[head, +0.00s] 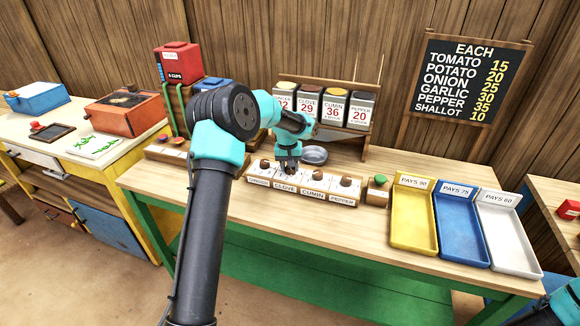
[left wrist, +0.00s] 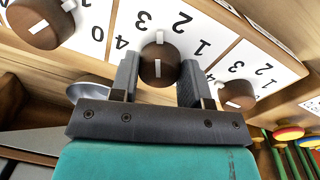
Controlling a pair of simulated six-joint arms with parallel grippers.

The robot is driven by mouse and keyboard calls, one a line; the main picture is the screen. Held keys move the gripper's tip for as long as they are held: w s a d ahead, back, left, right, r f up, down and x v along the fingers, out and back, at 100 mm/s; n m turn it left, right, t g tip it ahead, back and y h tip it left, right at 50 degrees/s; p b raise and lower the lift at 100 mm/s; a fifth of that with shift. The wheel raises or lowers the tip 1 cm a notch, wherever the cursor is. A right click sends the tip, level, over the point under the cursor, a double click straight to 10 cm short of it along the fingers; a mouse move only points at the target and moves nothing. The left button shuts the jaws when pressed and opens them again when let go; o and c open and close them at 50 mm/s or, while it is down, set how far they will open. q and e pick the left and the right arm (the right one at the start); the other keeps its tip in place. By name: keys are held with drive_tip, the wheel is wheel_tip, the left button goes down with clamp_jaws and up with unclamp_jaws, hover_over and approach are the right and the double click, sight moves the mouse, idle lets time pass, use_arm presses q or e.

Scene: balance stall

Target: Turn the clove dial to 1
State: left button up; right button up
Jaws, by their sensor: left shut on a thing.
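The clove dial is a brown round knob (left wrist: 160,62) with white marks, in the middle of the left wrist view. Around it are upside-down numbers 0 to 4 on a white plate (left wrist: 106,28). My left gripper (left wrist: 158,82) is shut on this knob, one finger on each side. In the head view my left gripper (head: 288,168) reaches down over the clove label (head: 285,188) and mostly hides the knob. My right gripper is out of view.
Neighbouring knobs, including the cumin dial (head: 318,177) and pepper dial (head: 346,181), stand close by. A grey bowl (head: 314,155) and a rack of priced spice boxes (head: 334,108) are behind. A green button (head: 380,180) and coloured pay trays (head: 412,232) are right.

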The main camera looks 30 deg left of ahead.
use_arm(q)
drive_tip(key=m, duration=0.7)
drive_tip(key=shift+w+g, duration=0.1)
drive_tip(key=shift+g, duration=0.2)
drive_tip(key=m, duration=0.7)
drive_tip(key=o, duration=0.9)
drive_tip(key=shift+r, duration=0.1)
drive_tip(key=r, duration=1.1)
drive_tip(key=w+a+r, duration=0.1)
drive_tip(key=r, duration=0.5)
drive_tip(key=shift+r, duration=0.15)
